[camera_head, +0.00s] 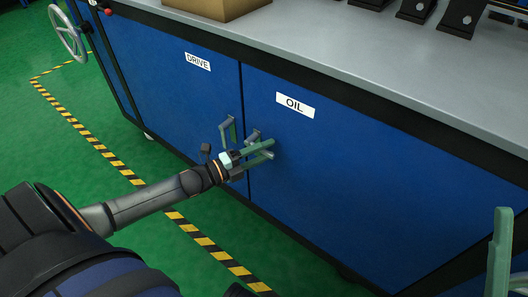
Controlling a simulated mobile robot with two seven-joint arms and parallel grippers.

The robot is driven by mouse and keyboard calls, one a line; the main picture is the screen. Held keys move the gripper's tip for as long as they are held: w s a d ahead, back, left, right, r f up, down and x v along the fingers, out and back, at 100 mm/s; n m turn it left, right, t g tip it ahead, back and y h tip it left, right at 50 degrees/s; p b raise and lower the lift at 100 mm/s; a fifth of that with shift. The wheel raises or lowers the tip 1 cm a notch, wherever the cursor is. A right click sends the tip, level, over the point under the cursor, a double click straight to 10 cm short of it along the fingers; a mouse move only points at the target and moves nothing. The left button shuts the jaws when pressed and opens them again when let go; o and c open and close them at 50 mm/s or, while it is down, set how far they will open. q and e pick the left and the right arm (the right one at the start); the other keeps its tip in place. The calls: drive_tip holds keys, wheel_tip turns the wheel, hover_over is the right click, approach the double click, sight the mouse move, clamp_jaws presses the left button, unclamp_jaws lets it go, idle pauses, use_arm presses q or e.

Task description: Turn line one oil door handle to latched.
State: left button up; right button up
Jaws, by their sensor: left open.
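The oil door (370,180) is a blue cabinet panel with a white OIL label (295,105). Its grey handle (254,134) sits near the door's left edge and is partly hidden by my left gripper. My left gripper (268,148) is open, with its green fingers at the handle. I cannot tell whether they touch it or how far the handle is turned. Part of my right gripper (500,255), a green finger, shows at the lower right edge; its jaw opening is not visible.
The drive door (170,85) with its own handle (228,130) is close on the left. A grey worktop (340,50) above carries a cardboard box (218,8) and black fixtures (462,18). A handwheel (68,32) stands at far left. Green floor with striped tape (185,225) is clear.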

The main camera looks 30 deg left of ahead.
use_arm(q)
clamp_jaws()
idle(0.3)
idle(1.1)
